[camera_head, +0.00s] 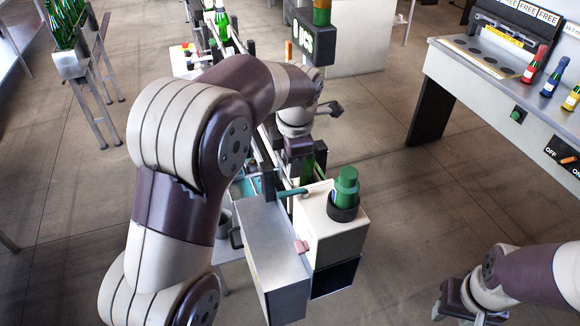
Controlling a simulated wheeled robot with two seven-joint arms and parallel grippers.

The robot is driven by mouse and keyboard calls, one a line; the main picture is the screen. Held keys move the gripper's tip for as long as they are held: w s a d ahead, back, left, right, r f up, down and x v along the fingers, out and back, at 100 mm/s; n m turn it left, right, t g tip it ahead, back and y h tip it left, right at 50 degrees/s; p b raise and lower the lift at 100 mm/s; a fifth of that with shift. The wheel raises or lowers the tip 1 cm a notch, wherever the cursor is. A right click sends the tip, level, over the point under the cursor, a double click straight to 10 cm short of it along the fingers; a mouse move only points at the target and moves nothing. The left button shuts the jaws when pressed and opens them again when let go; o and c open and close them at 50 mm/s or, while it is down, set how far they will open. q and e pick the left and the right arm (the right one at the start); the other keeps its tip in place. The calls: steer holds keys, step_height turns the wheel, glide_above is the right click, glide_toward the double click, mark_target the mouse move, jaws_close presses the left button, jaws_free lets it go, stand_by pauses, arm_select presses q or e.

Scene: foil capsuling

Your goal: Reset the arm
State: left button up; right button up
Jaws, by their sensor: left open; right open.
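My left arm reaches up from the lower left and bends over toward the middle. Its gripper (300,170) points down just behind the white and grey machine (322,238), above the conveyor. Its fingers are open but partly hidden, and dark green glass shows close beside them. I cannot tell whether they touch it. My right gripper (455,308) is low at the right, open and away from the machine and the counter. Its fingertips are small and near the bottom edge.
A green capped piece (346,186) stands in a black ring on the machine. A counter (470,62) with several foil-topped bottles stands at the upper right. Green bottles (67,22) stand on a rack at the upper left. Bare floor (420,215) lies between machine and counter.

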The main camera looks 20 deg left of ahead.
arm_select(q)
steer(key=shift+r, duration=0.25)
steer(key=s+f+m+h+b, duration=0.1)
steer(key=s+f+m+b, duration=0.6)
steer(key=s+f+m, duration=0.9)
steer(key=s+m, duration=0.2)
steer(key=m, duration=0.7)
steer(key=shift+s+d+f, duration=0.25)
steer(key=shift+s+f, duration=0.05)
steer(key=shift+s, duration=0.1)
